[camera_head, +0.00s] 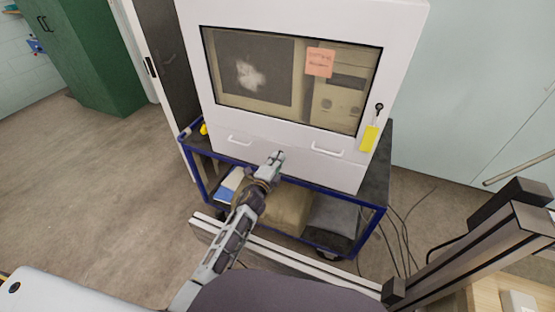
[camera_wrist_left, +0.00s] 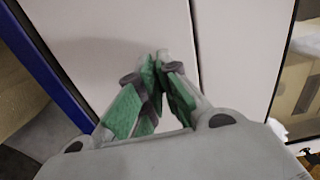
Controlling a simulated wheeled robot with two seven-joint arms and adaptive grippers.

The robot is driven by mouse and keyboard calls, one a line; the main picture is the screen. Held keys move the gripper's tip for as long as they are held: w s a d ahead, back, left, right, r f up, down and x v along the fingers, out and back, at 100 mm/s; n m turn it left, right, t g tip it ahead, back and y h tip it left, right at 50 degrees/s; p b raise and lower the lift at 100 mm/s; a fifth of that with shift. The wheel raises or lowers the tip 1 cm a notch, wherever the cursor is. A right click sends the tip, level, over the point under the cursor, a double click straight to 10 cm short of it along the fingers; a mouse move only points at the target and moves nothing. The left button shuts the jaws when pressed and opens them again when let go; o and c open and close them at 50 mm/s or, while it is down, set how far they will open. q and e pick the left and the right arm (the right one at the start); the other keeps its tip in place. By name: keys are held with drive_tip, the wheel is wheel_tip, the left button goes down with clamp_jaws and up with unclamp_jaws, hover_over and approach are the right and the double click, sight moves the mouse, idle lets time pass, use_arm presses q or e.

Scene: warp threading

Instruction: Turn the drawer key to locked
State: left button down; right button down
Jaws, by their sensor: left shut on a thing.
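The white cabinet (camera_head: 195,60) has two drawers low on its front, a left drawer (camera_head: 238,140) and a right drawer (camera_head: 327,152), each with a white handle. My left gripper (camera_head: 277,156) is at the front between the two handles. In the left wrist view its green-padded fingers (camera_wrist_left: 158,62) are nearly together, pointing at a pale panel beside a vertical seam. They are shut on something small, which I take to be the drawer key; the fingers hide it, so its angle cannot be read. My right gripper is not in view.
The cabinet stands on a blue-framed cart (camera_head: 357,205) with boxes on its lower shelf. A yellow tag (camera_head: 369,138) hangs by a dark keyhole or key at the cabinet's right. A pink note (camera_head: 319,62) is on the window. Cables (camera_head: 405,232) lie on the floor at right.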

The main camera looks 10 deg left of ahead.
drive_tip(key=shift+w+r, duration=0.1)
use_arm(q)
drive_tip(key=shift+n+p, duration=2.85)
drive_tip(key=shift+n, duration=6.05)
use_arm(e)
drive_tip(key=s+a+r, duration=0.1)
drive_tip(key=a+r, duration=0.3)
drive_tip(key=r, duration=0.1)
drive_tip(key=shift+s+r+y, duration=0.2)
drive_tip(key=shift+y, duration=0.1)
use_arm(q)
drive_tip(key=shift+f, duration=0.1)
